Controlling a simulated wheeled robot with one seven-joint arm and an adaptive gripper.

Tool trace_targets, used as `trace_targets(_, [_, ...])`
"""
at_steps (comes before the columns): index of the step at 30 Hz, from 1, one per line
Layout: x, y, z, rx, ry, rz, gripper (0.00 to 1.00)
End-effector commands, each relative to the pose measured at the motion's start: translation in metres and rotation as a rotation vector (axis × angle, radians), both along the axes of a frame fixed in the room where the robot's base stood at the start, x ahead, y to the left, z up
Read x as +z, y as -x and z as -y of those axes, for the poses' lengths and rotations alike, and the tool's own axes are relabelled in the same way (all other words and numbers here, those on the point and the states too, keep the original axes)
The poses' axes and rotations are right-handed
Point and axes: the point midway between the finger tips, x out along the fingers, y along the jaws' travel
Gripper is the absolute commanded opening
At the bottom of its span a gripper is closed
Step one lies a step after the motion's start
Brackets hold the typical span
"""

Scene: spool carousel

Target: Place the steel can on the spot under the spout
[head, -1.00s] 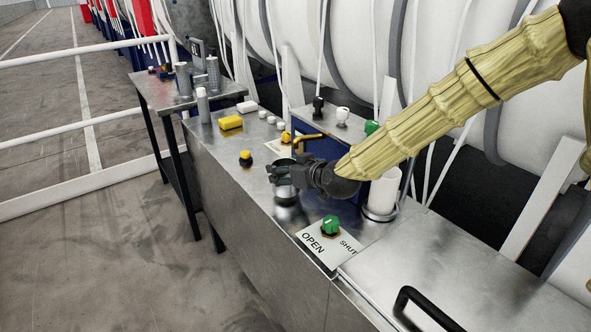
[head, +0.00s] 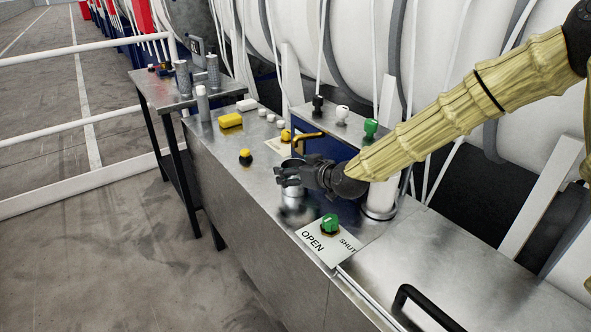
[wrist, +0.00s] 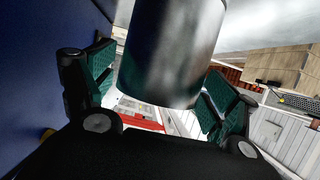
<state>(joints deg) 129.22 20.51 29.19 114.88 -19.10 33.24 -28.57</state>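The steel can (head: 293,205) is a shiny metal cylinder at the front of the steel counter. My gripper (head: 288,178) is around its upper part, with a finger on either side. A blurred reflection lies below the can; I cannot tell how large any gap is. The brass spout (head: 305,136) comes from the blue-fronted box behind my gripper. The spot under the spout is not clearly seen, partly hidden by my gripper.
A green knob (head: 330,224) stands on an OPEN/SHUT plate (head: 318,244) to the right. A white cylinder (head: 382,194) stands behind my wrist.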

Motion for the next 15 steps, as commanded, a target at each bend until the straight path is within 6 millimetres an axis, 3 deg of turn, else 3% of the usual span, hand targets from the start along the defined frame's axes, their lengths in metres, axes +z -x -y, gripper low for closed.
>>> trace_targets(11, [0.0048,-0.0001,0.0001,0.000,-0.001,0.001,0.89])
trace_targets(15, [0.0086,0.0090,0.0073,0.000,-0.001,0.001,0.89])
